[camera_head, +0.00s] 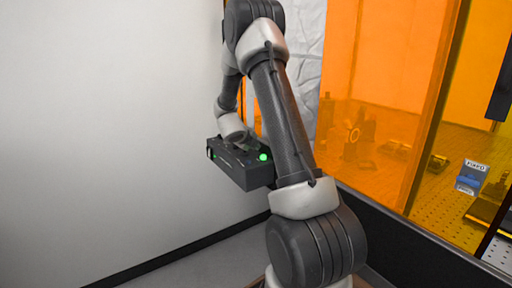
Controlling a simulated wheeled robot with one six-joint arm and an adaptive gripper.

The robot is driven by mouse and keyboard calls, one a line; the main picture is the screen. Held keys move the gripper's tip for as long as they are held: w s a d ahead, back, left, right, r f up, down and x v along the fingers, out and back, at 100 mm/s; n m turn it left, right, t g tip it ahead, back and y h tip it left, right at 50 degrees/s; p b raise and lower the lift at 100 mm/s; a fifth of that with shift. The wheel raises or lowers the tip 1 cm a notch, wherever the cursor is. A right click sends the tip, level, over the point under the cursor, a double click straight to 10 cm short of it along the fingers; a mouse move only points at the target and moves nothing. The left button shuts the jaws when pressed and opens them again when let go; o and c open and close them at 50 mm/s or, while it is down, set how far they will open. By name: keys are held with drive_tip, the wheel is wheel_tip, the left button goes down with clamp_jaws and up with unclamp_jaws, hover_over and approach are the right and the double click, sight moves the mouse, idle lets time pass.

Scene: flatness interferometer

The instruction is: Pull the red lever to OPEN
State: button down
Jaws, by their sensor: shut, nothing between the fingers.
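The red lever does not show in the head view. No OPEN mark can be made out either. My arm rises from the bottom centre, bends at the top of the picture and comes down on the left side. Its wrist end meets a dark box (245,168) with a small green light, left of the middle. My gripper's fingers cannot be seen; the wrist end is partly hidden by the box and the arm.
Orange see-through panels (385,60) stand at the right. A crinkled pale sheet (308,60) hangs behind my arm. A bare wall (100,120) fills the left.

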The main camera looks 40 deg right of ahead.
drive_tip(key=a+h, duration=0.1)
drive_tip(key=a+n+h, duration=0.1)
drive_tip(key=h, duration=0.1)
drive_tip(key=shift+w+r+t, duration=0.1)
drive_tip(key=shift+t, duration=0.3)
drive_tip(key=a+h, duration=0.1)
drive_tip(key=n+h, duration=0.1)
drive_tip(key=h, duration=0.1)
drive_tip(key=shift+a+n+t, duration=0.3)
drive_tip(key=shift+a, duration=0.2)
